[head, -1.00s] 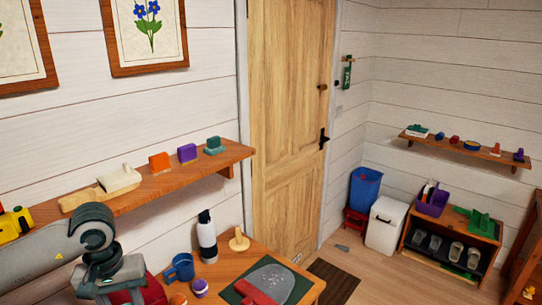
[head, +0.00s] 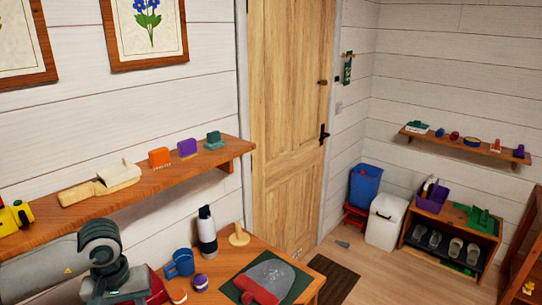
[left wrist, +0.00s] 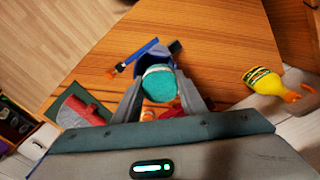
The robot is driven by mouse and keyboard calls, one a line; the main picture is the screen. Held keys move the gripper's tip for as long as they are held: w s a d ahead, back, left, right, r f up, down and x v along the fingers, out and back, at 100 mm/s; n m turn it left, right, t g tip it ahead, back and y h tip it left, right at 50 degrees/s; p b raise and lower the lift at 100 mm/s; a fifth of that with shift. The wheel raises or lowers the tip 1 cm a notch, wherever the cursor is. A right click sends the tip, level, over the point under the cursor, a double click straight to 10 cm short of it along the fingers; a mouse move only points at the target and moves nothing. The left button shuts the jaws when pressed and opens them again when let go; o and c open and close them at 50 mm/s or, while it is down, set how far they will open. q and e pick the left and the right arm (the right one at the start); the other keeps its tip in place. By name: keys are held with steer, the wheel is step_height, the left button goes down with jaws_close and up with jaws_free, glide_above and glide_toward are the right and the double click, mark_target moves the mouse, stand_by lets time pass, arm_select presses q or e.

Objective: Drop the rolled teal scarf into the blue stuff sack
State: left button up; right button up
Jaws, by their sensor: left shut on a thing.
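The rolled teal scarf (left wrist: 160,87) is seen end-on in the left wrist view, with a pale band around it. My left gripper (left wrist: 161,98) is shut on it, one finger on each side. A dark blue object, which looks like the blue stuff sack (left wrist: 148,52), shows just beyond the scarf on the wooden table. The scarf hides much of it, and I cannot tell how far apart they are. In the head view my left arm enters at lower left; its fingers, the scarf and the sack are not visible there. My right gripper is in neither view.
On the table (head: 230,258) stand a blue mug (head: 181,262), a dark-and-white bottle (head: 207,232), a wooden peg stand (head: 239,236) and a red-handled item (head: 259,291) on a green mat. A yellow bottle (left wrist: 264,81) shows at right in the wrist view. A shelf (head: 140,192) runs above the table.

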arm_select(q)
steer(key=shift+f, duration=0.5)
steer(key=o, duration=1.1)
steer(key=shift+o, duration=0.2)
steer(key=shift+r, duration=0.1)
steer(key=shift+r+b, duration=0.45)
steer(key=shift+r, duration=0.05)
step_height(320, 180, up, 16)
steer(key=b, duration=0.4)
steer(key=shift+b, duration=0.4)
steer(key=shift+r, duration=0.1)
